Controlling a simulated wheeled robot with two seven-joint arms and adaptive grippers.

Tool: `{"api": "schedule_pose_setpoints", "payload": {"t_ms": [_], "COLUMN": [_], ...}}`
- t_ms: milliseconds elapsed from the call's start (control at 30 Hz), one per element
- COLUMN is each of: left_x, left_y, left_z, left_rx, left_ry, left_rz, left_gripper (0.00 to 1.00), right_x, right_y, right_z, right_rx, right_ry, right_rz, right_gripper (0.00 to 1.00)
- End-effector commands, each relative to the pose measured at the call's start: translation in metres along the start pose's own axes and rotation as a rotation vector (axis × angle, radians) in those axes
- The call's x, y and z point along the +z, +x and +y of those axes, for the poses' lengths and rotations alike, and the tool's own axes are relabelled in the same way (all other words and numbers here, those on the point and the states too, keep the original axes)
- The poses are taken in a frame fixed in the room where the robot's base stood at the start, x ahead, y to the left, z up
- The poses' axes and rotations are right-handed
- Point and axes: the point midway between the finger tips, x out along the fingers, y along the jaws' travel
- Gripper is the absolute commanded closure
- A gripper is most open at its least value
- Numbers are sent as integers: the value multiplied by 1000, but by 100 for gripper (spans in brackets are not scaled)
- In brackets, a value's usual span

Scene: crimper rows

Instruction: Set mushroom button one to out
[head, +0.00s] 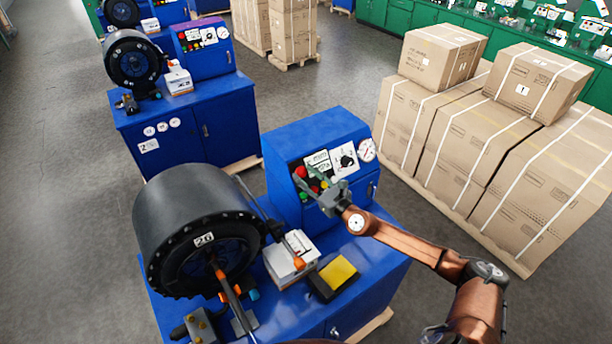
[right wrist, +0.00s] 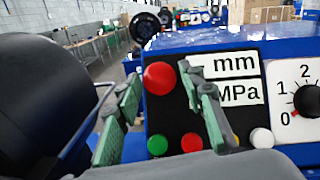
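The nearest blue crimper has a control panel with a large red mushroom button (head: 301,172) at its upper left. In the right wrist view this button (right wrist: 158,78) appears between my right gripper's fingertips. My right gripper (head: 311,184) is open in front of the panel, with green-grey fingers apart and nothing held. Whether a finger touches the button, and whether the button is in or out, I cannot tell. My left gripper is not in view.
Below the mushroom button are small green, red and yellow buttons and a white one (right wrist: 261,138). A dial (right wrist: 306,100) is at right. The black crimper head (head: 190,215) stands left. Strapped cartons (head: 470,135) stand right. Another blue crimper (head: 190,120) is behind.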

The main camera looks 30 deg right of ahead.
Motion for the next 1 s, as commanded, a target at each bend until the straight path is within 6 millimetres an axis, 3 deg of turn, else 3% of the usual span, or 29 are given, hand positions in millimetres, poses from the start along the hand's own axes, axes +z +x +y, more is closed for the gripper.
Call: {"api": "schedule_pose_setpoints", "payload": {"t_ms": [133, 467, 567, 1000], "left_x": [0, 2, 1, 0], "left_y": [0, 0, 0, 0], "left_z": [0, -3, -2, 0], "left_rx": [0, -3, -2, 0], "left_ry": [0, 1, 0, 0], "left_rz": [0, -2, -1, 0], "left_gripper": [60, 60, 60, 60], "right_x": [0, -1, -2, -2], "right_y": [1, -3, -14, -94], "right_z": [1, 1, 0, 1], "right_rx": [2, 1, 0, 2], "right_ry": [0, 0, -1, 0], "right_rz": [1, 2, 3, 5], "right_gripper": [53, 53, 53, 53]}}
